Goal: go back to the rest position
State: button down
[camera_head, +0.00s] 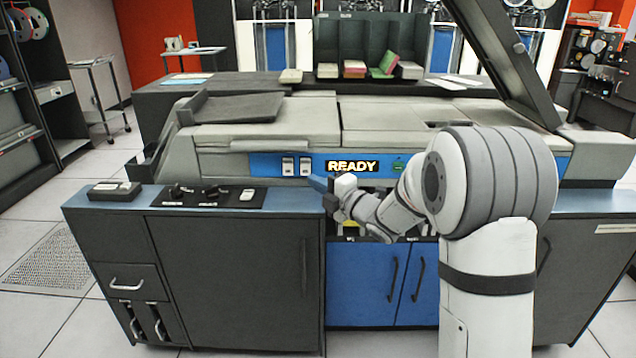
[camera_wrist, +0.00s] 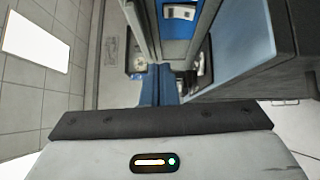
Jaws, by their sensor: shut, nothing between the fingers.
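My gripper (camera_head: 322,191) is at the end of my white and grey arm, in front of the machine's blue front strip in the head view. It points to the left, a little above the level of the counter top. Its fingers are shut with nothing seen between them. In the wrist view the two blue fingers (camera_wrist: 157,86) show side by side at the middle, close together. My arm reaches in from the right and covers part of the machine's front.
The punch-card machine (camera_head: 270,140) has a lit READY sign (camera_head: 352,166). A dark cabinet (camera_head: 225,275) with a blue top stands at left, with switches (camera_head: 210,192) and a small black box (camera_head: 114,190) on it. Blue doors (camera_head: 365,285) are below my gripper. Coloured card stacks (camera_head: 388,64) stand behind.

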jog(key=s+d+r+m+h+p, duration=0.4)
jog(key=d+r+m+h+p, duration=0.2)
jog(key=d+m, duration=0.15)
jog(key=s+d+r+m+h+p, duration=0.5)
jog(key=d+r+m+h+p, duration=0.1)
jog(key=d+r+m+p, duration=0.15)
jog(key=s+d+r+m+g+p, duration=0.1)
jog(key=s+m+g+p, duration=0.3)
jog(key=s, duration=1)
jog(key=s+d+r+m+g+h+p, duration=0.1)
jog(key=s+m+g+p, duration=0.4)
jog(key=s, duration=0.8)
jog(key=r+m+g, duration=0.1)
jog(key=m, duration=0.2)
jog(key=shift+s+d+r+m+p, duration=0.25)
jog(key=shift+s+d+m+p, duration=0.05)
jog(key=shift+s+m, duration=0.1)
jog(key=shift+w, duration=0.1)
